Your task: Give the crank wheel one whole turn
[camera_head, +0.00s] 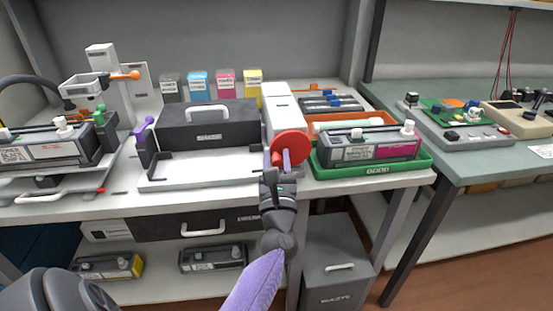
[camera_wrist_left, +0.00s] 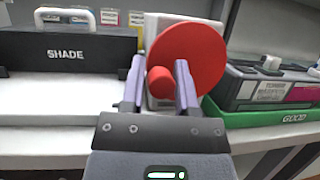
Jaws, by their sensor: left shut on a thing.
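The crank wheel (camera_head: 292,138) is a red disc on the front of a white upright housing (camera_head: 281,98). It also shows in the left wrist view (camera_wrist_left: 200,50), with a red knob (camera_wrist_left: 160,83) standing out at its lower left. My left gripper (camera_head: 286,159) is in front of the wheel, with its purple fingers on either side of the knob. It is shut on the knob, as the left wrist view of the gripper (camera_wrist_left: 160,85) also shows. The fingers hide part of the wheel in the head view. My right gripper is not in view.
A black box marked SHADE (camera_head: 205,128) and a white tray (camera_head: 200,180) are left of the wheel. A green GOOD tray (camera_head: 375,171) with a toner cartridge (camera_head: 370,147) is close on the right. Coloured toner boxes (camera_head: 226,84) stand at the back.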

